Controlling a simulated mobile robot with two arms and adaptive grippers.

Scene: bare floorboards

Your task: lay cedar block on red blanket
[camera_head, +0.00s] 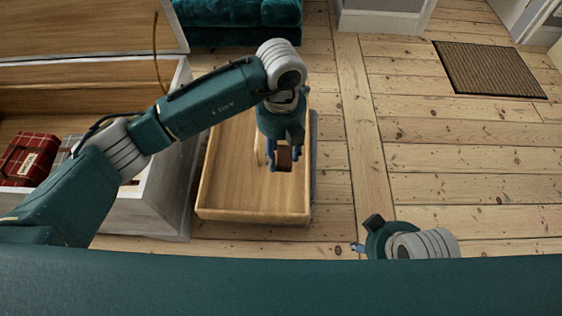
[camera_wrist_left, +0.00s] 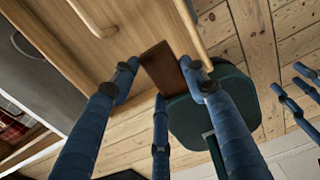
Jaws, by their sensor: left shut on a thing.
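The cedar block (camera_head: 284,157) is a small reddish-brown block. My left gripper (camera_head: 284,160) is shut on it, above the shallow wooden box. The left wrist view shows the block (camera_wrist_left: 161,68) between the blue fingers. The red blanket (camera_head: 28,158) is a folded red plaid bundle with a pale label, inside the white-walled chest at the left of the head view. A bit of red plaid also shows at the left edge of the left wrist view. My right gripper (camera_head: 359,248) is low in the head view, mostly hidden by its own wrist, so its opening is unclear.
The shallow wooden box (camera_head: 225,175) stands right of the open chest (camera_head: 160,205), whose side wall lies between the left gripper and the blanket. A grey folded thing (camera_head: 68,146) lies beside the blanket. A teal cushioned seat (camera_head: 240,14) is behind. The floor at right is clear up to a doormat (camera_head: 490,70).

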